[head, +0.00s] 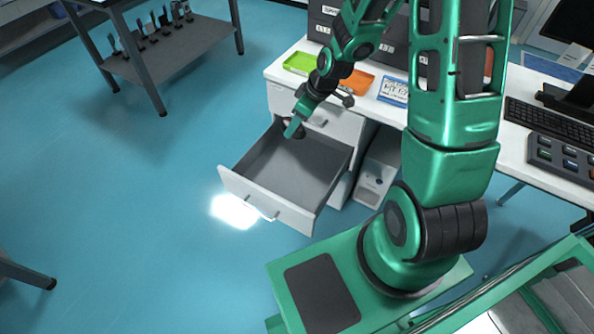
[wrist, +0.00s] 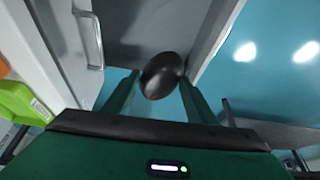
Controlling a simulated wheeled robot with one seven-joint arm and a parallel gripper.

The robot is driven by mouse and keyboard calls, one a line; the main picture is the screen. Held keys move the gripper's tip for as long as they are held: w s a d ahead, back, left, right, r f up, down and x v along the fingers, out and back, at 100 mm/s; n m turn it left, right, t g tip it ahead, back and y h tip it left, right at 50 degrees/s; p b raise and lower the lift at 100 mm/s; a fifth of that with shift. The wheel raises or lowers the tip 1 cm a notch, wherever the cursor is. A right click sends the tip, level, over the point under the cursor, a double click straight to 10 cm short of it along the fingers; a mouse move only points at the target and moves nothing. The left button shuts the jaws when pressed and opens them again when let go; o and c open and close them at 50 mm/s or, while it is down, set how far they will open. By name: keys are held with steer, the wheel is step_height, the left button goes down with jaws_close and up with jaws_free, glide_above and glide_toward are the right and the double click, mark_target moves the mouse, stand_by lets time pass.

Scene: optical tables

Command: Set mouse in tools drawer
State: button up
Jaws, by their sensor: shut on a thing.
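The black mouse (wrist: 163,75) is held between the two green fingers of my gripper (wrist: 158,82) in the wrist view. In the head view my gripper (head: 292,130) is above the back part of the open drawer (head: 285,172), near the cabinet front. The mouse is mostly hidden there by the gripper. The drawer is grey inside with a white front, is pulled well out, and its visible floor is bare. It also shows in the wrist view (wrist: 150,22), beyond the mouse.
A shut drawer (head: 318,119) is just above the open one. A keyboard (head: 552,125) lies at the right.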

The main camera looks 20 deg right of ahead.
step_height(320, 180, down, 11)
steer(key=w+a+n, duration=0.2)
steer(key=n, duration=0.1)
glide_above(284, 184)
steer(key=s+d, duration=0.1)
step_height(284, 184, down, 9)
steer(key=shift+g+y, duration=0.3)
steer(key=shift+g, duration=0.1)
steer(key=shift+d+f, duration=0.1)
steer(key=shift+f, duration=4.95)
steer(key=o, duration=1.2)
steer(key=shift+f, duration=0.1)
